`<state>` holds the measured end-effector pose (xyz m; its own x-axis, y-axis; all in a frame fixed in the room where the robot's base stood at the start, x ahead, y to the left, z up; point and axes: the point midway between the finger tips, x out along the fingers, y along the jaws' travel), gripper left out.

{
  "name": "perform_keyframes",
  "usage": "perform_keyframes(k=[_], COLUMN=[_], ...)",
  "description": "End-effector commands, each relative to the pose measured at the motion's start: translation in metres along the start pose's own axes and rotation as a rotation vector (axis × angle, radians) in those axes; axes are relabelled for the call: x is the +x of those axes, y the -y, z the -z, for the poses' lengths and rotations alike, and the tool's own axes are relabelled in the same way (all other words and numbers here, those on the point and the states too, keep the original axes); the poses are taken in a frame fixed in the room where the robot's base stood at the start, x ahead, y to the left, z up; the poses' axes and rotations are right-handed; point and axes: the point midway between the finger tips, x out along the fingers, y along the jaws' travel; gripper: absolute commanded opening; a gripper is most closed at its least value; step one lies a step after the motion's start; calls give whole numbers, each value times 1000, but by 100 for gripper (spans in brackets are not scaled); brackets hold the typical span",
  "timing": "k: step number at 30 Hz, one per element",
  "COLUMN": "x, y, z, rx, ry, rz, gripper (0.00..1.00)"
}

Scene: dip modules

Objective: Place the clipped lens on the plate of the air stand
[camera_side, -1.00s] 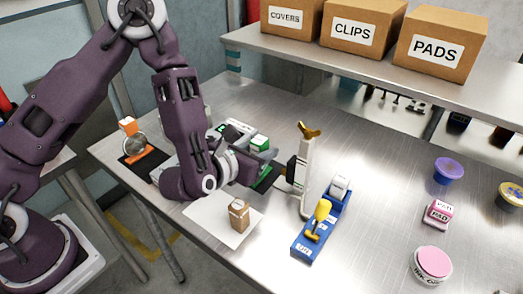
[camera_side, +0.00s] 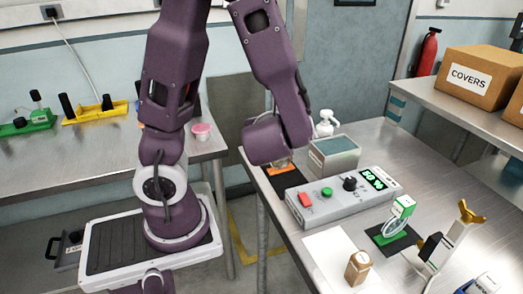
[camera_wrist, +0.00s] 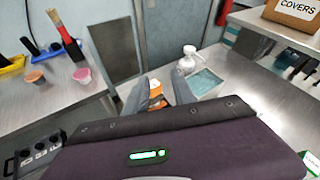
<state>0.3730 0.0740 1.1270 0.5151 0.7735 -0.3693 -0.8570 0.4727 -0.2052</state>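An orange clip (camera_side: 283,169) is low over a black plate (camera_side: 290,181) at the table's left edge; its lens is mostly hidden behind my wrist. In the wrist view the orange clip with a white top (camera_wrist: 155,89) shows between the fingers of my gripper (camera_wrist: 162,86). The fingers stand apart, and contact with the clip cannot be made out. A second clip, green and white (camera_side: 403,206), holds a round lens (camera_side: 395,227) upright on another black plate (camera_side: 408,240). I cannot read which stand is the air stand.
A liquid-filled tank (camera_side: 335,156) and a white pump bottle (camera_side: 326,123) stand just right of the orange clip. A grey control box (camera_side: 330,206) with a lit display lies in front. A gold-knobbed stand (camera_side: 447,242) is at right.

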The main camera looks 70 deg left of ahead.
Motion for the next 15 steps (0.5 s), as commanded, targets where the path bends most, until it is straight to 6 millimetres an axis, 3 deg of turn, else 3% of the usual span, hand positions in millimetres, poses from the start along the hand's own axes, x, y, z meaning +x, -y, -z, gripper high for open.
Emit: perform_keyframes(k=[1,3,5,7,9,12,15], x=[-12,-42,-73,-106,-132,-155,-164], y=[-47,-97,-111,-98,-74,-47,-36], z=[-14,-2,19,37,40,30,23], rx=[-245,-636,-983,-1352,-1644,-1900,-1993], ry=[-27,-126,-245,-406,-563,-728,-798], rz=[-178,-422,-583,-712,-787,-838,-855], gripper=[30,30,30,30,30,30,30])
